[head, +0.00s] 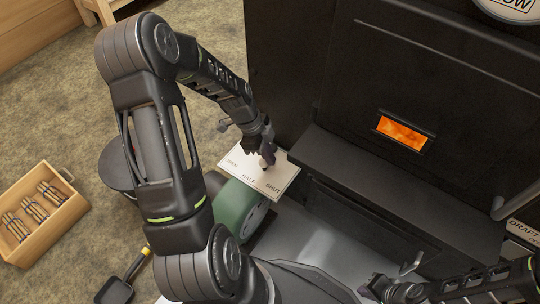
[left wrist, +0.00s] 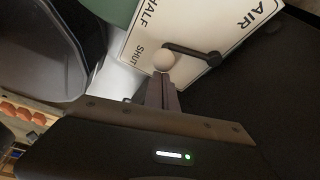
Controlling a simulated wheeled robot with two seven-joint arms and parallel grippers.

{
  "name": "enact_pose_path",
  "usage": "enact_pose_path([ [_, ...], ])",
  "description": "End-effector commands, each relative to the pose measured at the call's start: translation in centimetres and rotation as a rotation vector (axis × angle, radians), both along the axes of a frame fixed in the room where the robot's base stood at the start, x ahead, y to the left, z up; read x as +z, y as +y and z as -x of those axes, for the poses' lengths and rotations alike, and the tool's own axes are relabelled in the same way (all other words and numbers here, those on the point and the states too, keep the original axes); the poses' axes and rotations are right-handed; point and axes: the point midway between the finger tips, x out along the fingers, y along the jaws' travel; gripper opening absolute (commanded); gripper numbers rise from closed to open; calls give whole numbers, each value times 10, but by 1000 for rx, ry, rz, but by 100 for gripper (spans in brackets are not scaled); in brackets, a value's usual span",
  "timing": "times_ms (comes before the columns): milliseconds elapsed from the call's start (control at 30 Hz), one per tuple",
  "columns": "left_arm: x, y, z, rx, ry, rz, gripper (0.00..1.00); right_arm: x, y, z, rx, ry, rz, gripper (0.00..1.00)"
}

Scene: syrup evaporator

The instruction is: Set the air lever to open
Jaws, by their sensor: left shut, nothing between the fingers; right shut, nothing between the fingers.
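The air lever (left wrist: 195,52) shows in the left wrist view as a dark bar with a pale round knob (left wrist: 164,61). The knob lies close to the SHUT mark on the white AIR plate (left wrist: 230,22). In the head view the plate (head: 250,176) carries OPEN, HALF and SHUT from left to right; the lever there is mostly hidden by my left gripper (head: 266,160). The left gripper's closed fingertips (left wrist: 162,85) are right by the knob, not around it; I cannot tell whether they touch. My right gripper (head: 372,288) is shut and empty at the bottom of the head view.
A black firebox (head: 420,70) with a glowing window (head: 402,131) stands at right. A green cylinder (head: 235,208) lies beside the plate. A DRAFT plate (head: 523,232) is at the right edge. A wooden crate (head: 62,222) and a shovel (head: 115,291) are on the floor at left.

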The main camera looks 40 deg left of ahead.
Motion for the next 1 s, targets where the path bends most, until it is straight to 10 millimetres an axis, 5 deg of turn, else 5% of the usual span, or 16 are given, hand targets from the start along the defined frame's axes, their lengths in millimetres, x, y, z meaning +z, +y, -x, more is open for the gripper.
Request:
enact_pose_path([
  [367, 0, 8, 3, -121, -1, 0, 0, -2, 0, 0, -1, 0, 1, 0],
  [1000, 1, 54, 5, -695, 0, 1, 0, 12, 3, 3, 6, 5, -4, 0],
])
